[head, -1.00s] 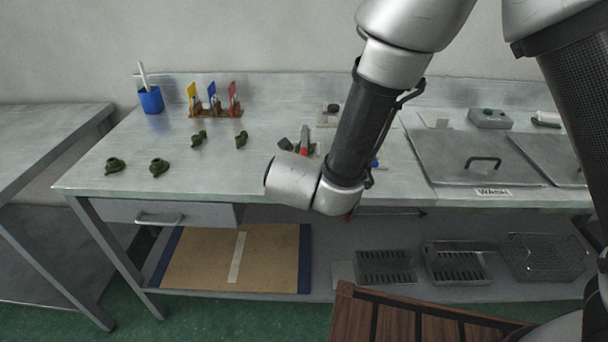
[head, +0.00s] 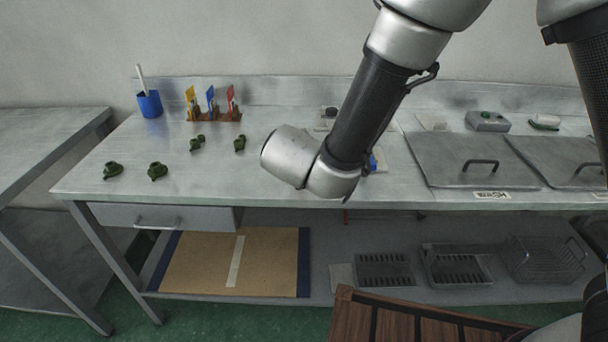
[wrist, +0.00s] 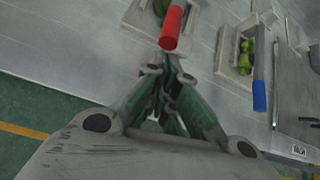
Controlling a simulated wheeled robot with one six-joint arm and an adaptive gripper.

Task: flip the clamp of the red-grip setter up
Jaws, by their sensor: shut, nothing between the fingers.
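The red-grip setter shows at the top of the wrist view, its pale base (wrist: 146,16) cut by the frame edge. Its red grip (wrist: 172,28) sticks out from the base towards my gripper. My gripper (wrist: 168,72) is shut and empty, with its tips just below the end of the red grip in the picture; I cannot tell whether they touch it. In the head view my wrist and forearm hide the gripper and the red-grip setter. A blue-grip setter stands to the right, its blue grip (wrist: 259,95) reaching out from a pale base with a green piece on it.
Several green pieces (head: 157,171) lie on the left of the metal table (head: 215,175). A rack with yellow, blue and red items (head: 215,115) and a blue cup (head: 150,104) stand behind them. Lidded metal wells (head: 460,160) fill the right side. The table's left front is mostly clear.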

